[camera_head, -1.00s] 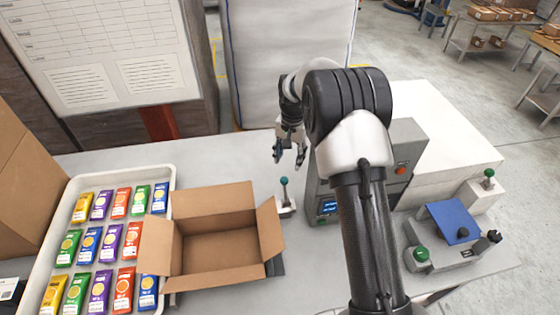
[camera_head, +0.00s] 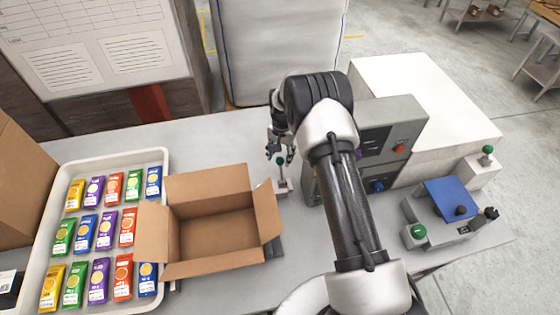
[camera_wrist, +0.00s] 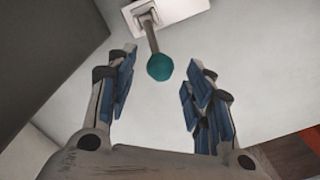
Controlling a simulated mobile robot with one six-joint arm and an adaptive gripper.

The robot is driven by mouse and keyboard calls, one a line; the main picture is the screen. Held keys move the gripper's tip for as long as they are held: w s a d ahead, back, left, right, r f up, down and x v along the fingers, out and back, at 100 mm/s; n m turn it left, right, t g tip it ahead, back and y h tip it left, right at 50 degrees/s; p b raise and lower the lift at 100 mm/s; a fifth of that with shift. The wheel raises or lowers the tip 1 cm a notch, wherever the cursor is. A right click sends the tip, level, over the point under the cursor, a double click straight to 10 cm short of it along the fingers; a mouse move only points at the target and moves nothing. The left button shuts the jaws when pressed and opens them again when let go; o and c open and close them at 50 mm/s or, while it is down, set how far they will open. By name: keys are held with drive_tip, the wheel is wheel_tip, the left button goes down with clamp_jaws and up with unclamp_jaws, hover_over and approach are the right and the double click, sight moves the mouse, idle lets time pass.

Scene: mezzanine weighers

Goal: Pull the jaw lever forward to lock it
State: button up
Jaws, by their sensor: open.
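The jaw lever is a thin grey rod with a teal ball knob (camera_head: 281,161), standing on a small white base (camera_head: 283,187) between the open box and the grey control unit. In the wrist view the teal knob (camera_wrist: 160,67) lies between and a little beyond the blue-padded fingertips. Its rod runs up to the white base plate (camera_wrist: 166,14). My gripper (camera_head: 280,150) is open and empty, right at the knob in the head view. In the wrist view my gripper (camera_wrist: 158,90) shows a gap on both sides of the knob, with no contact visible.
An open cardboard box (camera_head: 217,232) stands left of the lever. A white tray (camera_head: 40,272) of colored packets lies farther left. The grey control unit (camera_head: 395,130) with buttons stands close on the right. A blue-plated fixture (camera_head: 452,196) with green knobs sits at the far right.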

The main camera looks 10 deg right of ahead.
sight(280, 158)
drive_tip(key=shift+w+f, duration=0.1)
drive_tip(key=shift+f, duration=1.95)
drive_tip(key=shift+c, duration=0.2)
clamp_jaws()
drive_tip(key=shift+a, duration=0.1)
